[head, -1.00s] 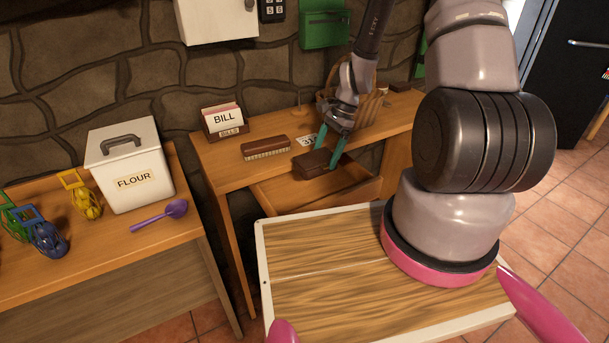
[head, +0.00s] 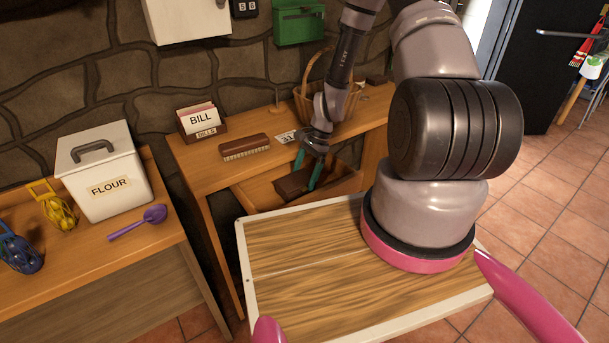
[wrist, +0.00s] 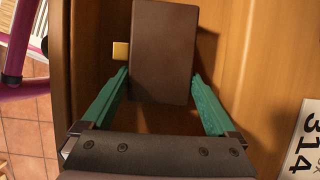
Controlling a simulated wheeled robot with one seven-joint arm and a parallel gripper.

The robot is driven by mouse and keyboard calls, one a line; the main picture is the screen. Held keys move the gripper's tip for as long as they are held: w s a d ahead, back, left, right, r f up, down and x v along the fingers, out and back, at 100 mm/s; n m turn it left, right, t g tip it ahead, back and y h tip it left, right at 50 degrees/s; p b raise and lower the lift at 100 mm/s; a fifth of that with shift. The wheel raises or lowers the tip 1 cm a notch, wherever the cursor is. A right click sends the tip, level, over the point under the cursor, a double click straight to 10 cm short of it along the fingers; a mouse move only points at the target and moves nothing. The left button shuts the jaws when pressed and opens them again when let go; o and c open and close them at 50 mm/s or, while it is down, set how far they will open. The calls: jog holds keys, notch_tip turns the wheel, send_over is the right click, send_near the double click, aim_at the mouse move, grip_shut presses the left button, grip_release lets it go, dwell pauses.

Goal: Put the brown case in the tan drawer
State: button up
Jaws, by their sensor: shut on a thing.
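The brown case (head: 293,184) is between the green fingers of my gripper (head: 311,176), which is shut on it. In the wrist view the case (wrist: 162,52) fills the space between the fingertips of my gripper (wrist: 161,82). The tan drawer (head: 342,187) is pulled out from the wooden desk. The case is down at the drawer's opening, within its walls as the wrist view shows; whether it touches the drawer floor I cannot tell. A small yellow block (wrist: 121,50) lies in the drawer beside the case, to its left in the wrist view.
On the desk (head: 195,157) stand a bill holder (head: 202,121), a brush (head: 244,147), a number card (head: 285,137) and a wicker basket (head: 349,104). A flour tin (head: 105,172) and purple scoop (head: 138,222) are on the left table.

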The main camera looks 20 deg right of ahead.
jog(key=o, duration=1.3)
jog(key=shift+f, duration=0.15)
jog(key=s+d+r+n+t+h, duration=0.1)
jog(key=d+r+n+t, duration=0.15)
jog(key=r, duration=1.55)
jog(key=d+r+n+t+h, duration=0.1)
jog(key=r+n, duration=0.2)
jog(key=r, duration=1.5)
jog(key=s+r+n+t, duration=0.4)
jog(key=s+r+t, duration=0.1)
jog(key=s+r, duration=1)
jog(key=shift+s+a+r+n, duration=0.35)
jog(key=shift+r, duration=0.15)
